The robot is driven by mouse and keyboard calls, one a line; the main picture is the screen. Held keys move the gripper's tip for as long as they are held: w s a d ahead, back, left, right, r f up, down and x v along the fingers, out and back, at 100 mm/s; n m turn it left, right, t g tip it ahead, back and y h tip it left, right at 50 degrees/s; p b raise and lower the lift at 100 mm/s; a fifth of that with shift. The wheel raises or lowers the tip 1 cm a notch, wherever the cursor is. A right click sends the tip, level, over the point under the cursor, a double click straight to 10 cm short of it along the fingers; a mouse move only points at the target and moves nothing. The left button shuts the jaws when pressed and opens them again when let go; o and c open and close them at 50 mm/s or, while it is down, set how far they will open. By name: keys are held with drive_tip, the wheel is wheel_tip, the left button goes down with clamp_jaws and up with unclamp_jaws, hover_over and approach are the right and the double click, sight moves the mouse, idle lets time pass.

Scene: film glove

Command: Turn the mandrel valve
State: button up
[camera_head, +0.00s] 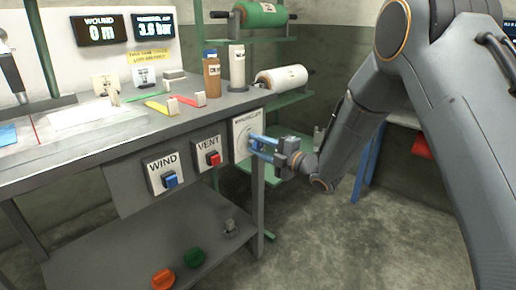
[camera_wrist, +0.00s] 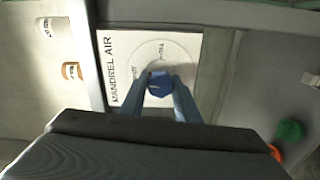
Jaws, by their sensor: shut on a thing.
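The mandrel valve is a blue knob (camera_wrist: 160,84) on a white plate lettered MANDREL AIR (camera_wrist: 122,50), with a dial circle around it. In the head view the plate (camera_head: 242,128) is on the right end of the bench's front panel. My gripper (camera_wrist: 160,92) has its blue fingers on both sides of the knob and is shut on it. In the head view my gripper (camera_head: 256,144) reaches the plate from the right, and its fingers hide the knob there.
A VENT plate with a red button (camera_head: 213,159) and a WIND plate with a blue button (camera_head: 170,180) are left of the valve. Displays (camera_head: 153,28) read 0 m and about 3.0 bar. Orange, green and grey knobs (camera_head: 193,257) lie on the lower shelf.

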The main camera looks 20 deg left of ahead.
drive_tip(key=shift+n, duration=0.6)
drive_tip(key=o, duration=1)
drive_tip(key=shift+o, duration=0.2)
drive_tip(key=v, duration=0.7)
drive_tip(key=shift+d, duration=0.4)
drive_tip(key=shift+s, duration=0.1)
